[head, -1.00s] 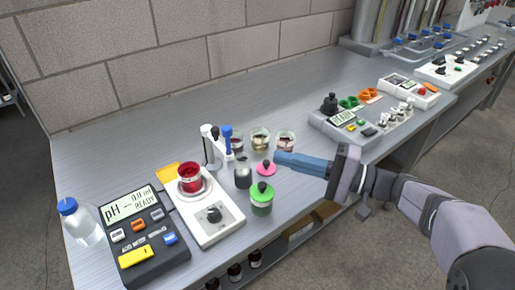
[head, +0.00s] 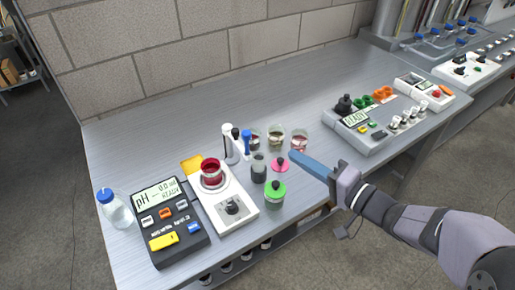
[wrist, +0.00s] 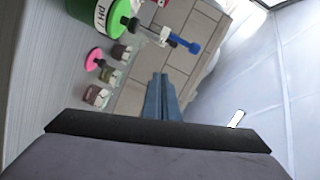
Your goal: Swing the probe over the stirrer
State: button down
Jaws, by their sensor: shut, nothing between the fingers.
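The probe with a blue top (head: 247,138) hangs from the small white stand (head: 228,143) at the back of the stirrer. In the wrist view the blue probe top (wrist: 186,45) lies beyond my fingertips. The stirrer (head: 233,206) is a white box with a black knob, and a beaker of red liquid (head: 211,174) stands on its round plate. My gripper (head: 293,157) has long blue fingers, shut and empty, to the right of the probe and close to the pink lid (head: 281,166). The fingers also show in the wrist view (wrist: 160,78).
A grey jar (head: 259,170) and a green-lidded jar (head: 275,197) stand between stirrer and gripper. Several small beakers (head: 276,139) stand behind. The pH meter (head: 167,222) and a blue-capped bottle (head: 115,210) are at left. Another instrument (head: 368,127) is at right.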

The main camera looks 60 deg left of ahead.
jog(key=p, duration=0.5)
send_near(235, 136)
jog(key=a, duration=0.1)
jog(key=w+a+f, duration=0.2)
jog(key=a, duration=0.1)
jog(key=shift+w, duration=0.25)
jog(key=shift+s+f, duration=0.3)
jog(key=shift+s, duration=0.25)
